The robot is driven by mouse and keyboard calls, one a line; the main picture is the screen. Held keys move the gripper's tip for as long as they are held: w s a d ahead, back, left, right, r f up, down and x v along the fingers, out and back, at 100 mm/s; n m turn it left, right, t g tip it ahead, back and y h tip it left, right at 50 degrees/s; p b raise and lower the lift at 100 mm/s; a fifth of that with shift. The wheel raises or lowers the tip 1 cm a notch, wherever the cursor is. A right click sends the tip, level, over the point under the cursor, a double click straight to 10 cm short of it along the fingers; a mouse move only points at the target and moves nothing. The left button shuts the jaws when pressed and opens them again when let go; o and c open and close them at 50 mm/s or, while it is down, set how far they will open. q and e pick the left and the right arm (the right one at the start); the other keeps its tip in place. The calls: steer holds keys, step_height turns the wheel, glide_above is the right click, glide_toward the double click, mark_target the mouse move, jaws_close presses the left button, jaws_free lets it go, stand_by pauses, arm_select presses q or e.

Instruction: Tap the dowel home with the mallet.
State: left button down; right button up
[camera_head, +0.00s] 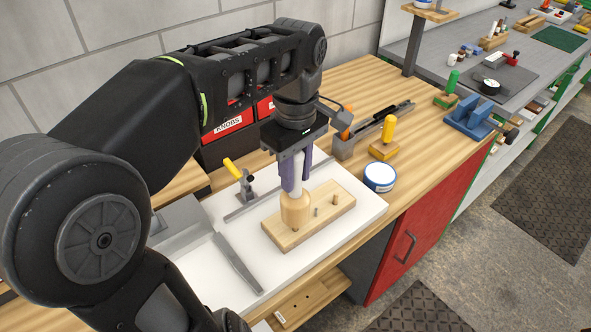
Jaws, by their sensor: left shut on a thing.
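My left gripper (295,190) points down over the white work surface, its purple fingers shut on the mallet's pale handle. The mallet's light wooden head (297,210) hangs below the fingers, over the left part of a wooden board (335,213). A short peg (295,230) shows just under the head's front edge; whether the head touches it, I cannot tell. A thin grey pin (316,212) and a wooden dowel (335,200) stand up from the board to the right of the mallet. The head hides part of the board. My right gripper is not in view.
A yellow-handled toggle clamp (242,180) and grey rails (237,263) lie left of the board. A blue-and-white tin (380,177), a yellow-handled tool (388,132) and a grey vise-like fixture (362,135) stand behind, right. Red "KNOBS" bins (228,126) stand behind my arm.

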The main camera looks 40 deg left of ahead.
arm_select(q)
steer(key=shift+f+b, duration=0.3)
steer(key=shift+f, duration=0.5)
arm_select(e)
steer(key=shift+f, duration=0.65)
arm_select(q)
steer(key=shift+r, duration=0.1)
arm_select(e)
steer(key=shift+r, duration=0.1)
